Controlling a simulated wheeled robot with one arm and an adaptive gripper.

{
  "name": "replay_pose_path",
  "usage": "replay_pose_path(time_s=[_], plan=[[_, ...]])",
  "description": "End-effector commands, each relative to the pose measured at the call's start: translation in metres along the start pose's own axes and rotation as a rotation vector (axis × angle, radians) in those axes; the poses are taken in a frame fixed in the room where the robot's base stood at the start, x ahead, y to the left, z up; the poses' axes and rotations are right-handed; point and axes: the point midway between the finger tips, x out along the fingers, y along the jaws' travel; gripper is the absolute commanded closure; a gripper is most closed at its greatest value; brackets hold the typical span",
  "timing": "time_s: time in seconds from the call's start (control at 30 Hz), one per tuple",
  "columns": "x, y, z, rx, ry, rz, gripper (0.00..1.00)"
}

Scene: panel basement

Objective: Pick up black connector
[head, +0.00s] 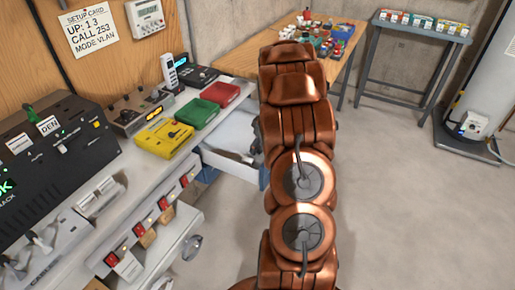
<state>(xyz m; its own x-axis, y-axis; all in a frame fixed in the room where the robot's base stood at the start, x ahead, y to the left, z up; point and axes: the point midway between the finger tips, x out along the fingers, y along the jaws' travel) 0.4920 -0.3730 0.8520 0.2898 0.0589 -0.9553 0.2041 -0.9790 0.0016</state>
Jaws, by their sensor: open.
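I cannot clearly pick out the black connector. A small dark item (237,156) lies in the open white-lined drawer (228,132), too small to identify. My copper-coloured arm reaches forward over the right side of this drawer and hides part of it. My gripper (257,138) shows only as a dark part at the arm's left edge, over the drawer's right end. It is open, and no held thing shows. Most of the gripper is hidden behind the arm.
Yellow (164,138), red (220,93) and green (197,113) boxes stand on the bench left of the drawer. A black console (55,160) fills the left. A wooden table (345,60) with small parts and a grey rack (415,30) stand behind. The right floor is clear.

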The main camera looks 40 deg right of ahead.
Motion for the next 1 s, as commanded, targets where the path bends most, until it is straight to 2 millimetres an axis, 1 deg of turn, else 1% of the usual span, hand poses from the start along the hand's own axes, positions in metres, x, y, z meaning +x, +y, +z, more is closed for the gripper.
replay_pose_path(time_s=[0.07,0.1,0.5,0.57,0.83,0.93,1.0], plan=[[0.0,0.0,0.0,0.0,0.0,0.0,0.46],[0.0,0.0,0.0,0.0,0.0,0.0,0.48],[0.0,0.0,0.0,0.001,0.0,-0.001,0.9],[0.0,0.0,0.0,0.001,0.0,-0.001,0.95],[-0.002,0.0,-0.001,0.001,0.0,-0.001,0.95],[-0.007,0.0,-0.003,0.001,0.001,-0.002,0.95],[-0.015,0.0,-0.005,-0.001,0.001,-0.001,0.95]])
